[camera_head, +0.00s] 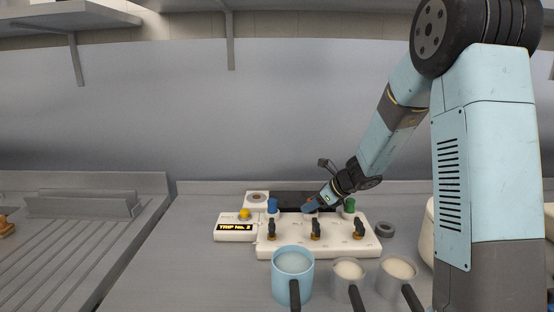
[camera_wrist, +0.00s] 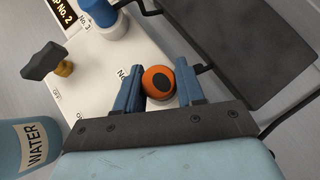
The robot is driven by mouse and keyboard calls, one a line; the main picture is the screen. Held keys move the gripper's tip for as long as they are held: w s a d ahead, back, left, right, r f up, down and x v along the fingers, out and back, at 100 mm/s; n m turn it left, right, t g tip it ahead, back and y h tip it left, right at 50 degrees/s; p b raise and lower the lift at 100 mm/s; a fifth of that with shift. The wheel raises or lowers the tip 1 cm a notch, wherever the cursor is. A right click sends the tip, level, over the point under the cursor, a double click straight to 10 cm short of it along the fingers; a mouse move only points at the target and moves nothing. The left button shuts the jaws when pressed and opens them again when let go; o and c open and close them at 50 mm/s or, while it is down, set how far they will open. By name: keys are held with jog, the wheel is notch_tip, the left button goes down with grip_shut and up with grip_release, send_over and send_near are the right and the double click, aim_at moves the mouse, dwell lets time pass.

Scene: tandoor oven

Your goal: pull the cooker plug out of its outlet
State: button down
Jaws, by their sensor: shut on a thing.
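A white outlet board (camera_head: 285,246) lies on the counter with several plugs along its back side. A blue plug (camera_head: 272,205) stands at the left and a green plug (camera_head: 349,205) at the right. My gripper (camera_head: 309,207) is at the middle position between them. In the wrist view, my gripper (camera_wrist: 160,88) is shut on an orange plug (camera_wrist: 158,78) with a dark top. I see no mark naming the cooker plug.
Black-and-brass knobs (camera_head: 315,230) line the board's front. A "TRIP No. 2" box (camera_head: 235,231) with a yellow button adjoins its left. A blue water pot (camera_head: 292,276) and two pale-filled pots (camera_head: 348,269) stand in front. A dark plate (camera_head: 290,197) lies behind.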

jog(key=shift+a+r, duration=0.15)
jog(key=shift+r, duration=0.05)
jog(key=shift+s+r, duration=0.1)
jog(key=shift+r, duration=0.35)
jog(key=shift+r, duration=0.4)
jog(key=shift+r, duration=2.95)
jog(key=shift+f, duration=0.1)
jog(key=shift+f, duration=2)
jog(key=shift+r, duration=0.15)
